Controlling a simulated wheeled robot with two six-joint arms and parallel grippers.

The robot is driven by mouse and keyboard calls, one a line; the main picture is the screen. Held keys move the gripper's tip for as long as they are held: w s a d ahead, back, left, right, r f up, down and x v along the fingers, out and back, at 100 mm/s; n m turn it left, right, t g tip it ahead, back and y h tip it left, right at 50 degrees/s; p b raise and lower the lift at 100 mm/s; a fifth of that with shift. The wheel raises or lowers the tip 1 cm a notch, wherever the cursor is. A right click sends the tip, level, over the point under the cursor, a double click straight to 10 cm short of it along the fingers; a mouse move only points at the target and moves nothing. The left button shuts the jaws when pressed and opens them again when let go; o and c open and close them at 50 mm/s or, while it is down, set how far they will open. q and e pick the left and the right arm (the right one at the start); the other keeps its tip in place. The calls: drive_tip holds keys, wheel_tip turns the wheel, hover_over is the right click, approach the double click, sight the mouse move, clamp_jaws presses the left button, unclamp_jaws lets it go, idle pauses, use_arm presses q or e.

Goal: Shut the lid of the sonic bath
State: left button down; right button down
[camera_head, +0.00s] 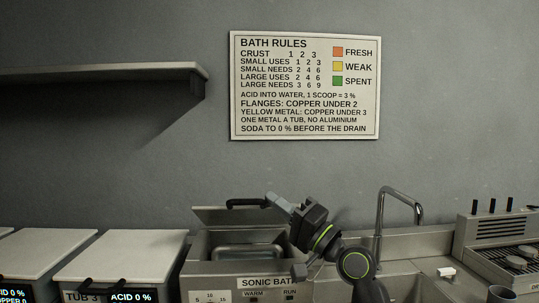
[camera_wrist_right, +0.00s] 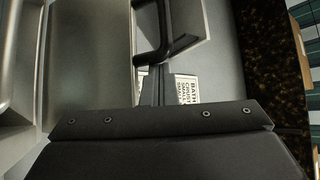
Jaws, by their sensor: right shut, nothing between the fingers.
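The sonic bath (camera_head: 245,282) stands at the bottom middle of the head view, with its name on the front. Its grey lid (camera_head: 213,216) is open, raised at the back of the basin (camera_head: 247,252). A black lid handle (camera_head: 245,203) runs along the lid's top and also shows in the right wrist view (camera_wrist_right: 167,50). My right gripper (camera_head: 271,197) is shut and empty, with its tips beside the handle's right end. The fingers also show in the right wrist view (camera_wrist_right: 156,86). I cannot tell whether they touch the handle. My left gripper is out of view.
Lidded tubs (camera_head: 128,252) stand left of the bath. A sink with a tall tap (camera_head: 381,205) is on the right, then a grey unit (camera_head: 500,235) with black levers. A shelf (camera_head: 110,71) juts out upper left. A rules sign (camera_head: 305,85) hangs on the wall.

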drive_tip(key=shift+s+f, duration=0.2)
drive_tip(key=shift+f, duration=0.2)
idle(0.3)
